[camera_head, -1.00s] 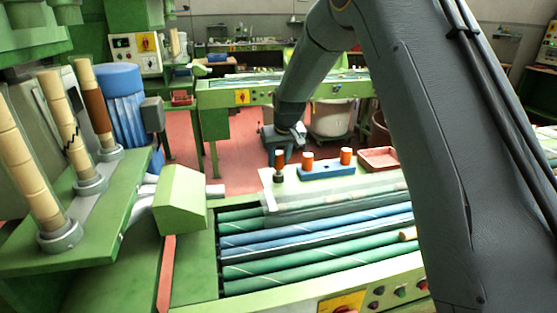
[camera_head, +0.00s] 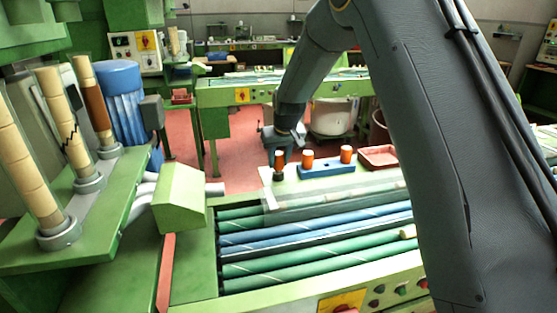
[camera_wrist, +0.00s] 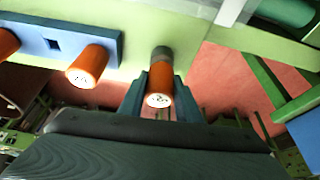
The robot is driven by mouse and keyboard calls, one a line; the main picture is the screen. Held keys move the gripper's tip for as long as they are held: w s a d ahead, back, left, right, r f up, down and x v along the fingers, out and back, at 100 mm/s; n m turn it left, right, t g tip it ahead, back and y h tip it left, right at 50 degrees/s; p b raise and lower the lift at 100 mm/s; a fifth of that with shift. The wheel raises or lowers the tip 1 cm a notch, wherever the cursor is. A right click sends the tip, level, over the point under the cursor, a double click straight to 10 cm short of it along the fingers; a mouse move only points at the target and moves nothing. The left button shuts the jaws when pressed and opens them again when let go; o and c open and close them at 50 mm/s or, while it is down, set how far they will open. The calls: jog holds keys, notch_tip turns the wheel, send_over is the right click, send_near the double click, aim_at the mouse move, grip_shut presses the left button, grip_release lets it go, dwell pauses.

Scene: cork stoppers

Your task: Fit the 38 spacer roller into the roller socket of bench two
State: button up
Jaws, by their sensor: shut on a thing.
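My gripper (camera_wrist: 154,95) is shut on an orange roller (camera_wrist: 159,78), with a dark finger on each side. The roller's pale end faces the wrist camera and carries dark marks too small to read. Its far end meets a dark grey round socket (camera_wrist: 161,52) on the pale green bench top. I cannot tell how deep it sits. In the head view the held roller (camera_head: 279,158) looks upright, directly over the dark socket (camera_head: 279,177). Two other orange rollers (camera_head: 307,159) (camera_head: 346,154) stand in a blue rack (camera_head: 327,170) to the right.
In the wrist view the blue rack (camera_wrist: 110,48) has an empty square slot between its rollers. A red tray (camera_head: 379,157) lies right of the rack. Green and blue long rollers (camera_head: 320,237) fill the bench in front. Cork-covered spindles (camera_head: 66,120) stand at the left.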

jog(key=shift+f, duration=0.5)
jog(key=o, duration=1.2)
jog(key=shift+c, duration=0.2)
jog(key=shift+b+v, duration=1.1)
jog(key=shift+v, duration=2.85)
jog(key=shift+s, duration=0.1)
jog(key=s+d+f+m+g, duration=0.1)
jog(key=s+d, duration=0.4)
jog(key=s, duration=0.7)
jog(key=s+d+f+m+g, duration=0.1)
jog(key=s+d+f, duration=0.3)
jog(key=s, duration=0.8)
jog(key=s+d+f+m+g+h, duration=0.1)
jog(key=s+d+f, duration=0.2)
jog(key=s, duration=0.9)
jog(key=shift+s+d+g, duration=0.1)
jog(key=shift+d+g, duration=0.05)
jog(key=shift+d, duration=0.5)
jog(key=shift+s+d+g, duration=0.15)
jog(key=shift+d, duration=0.55)
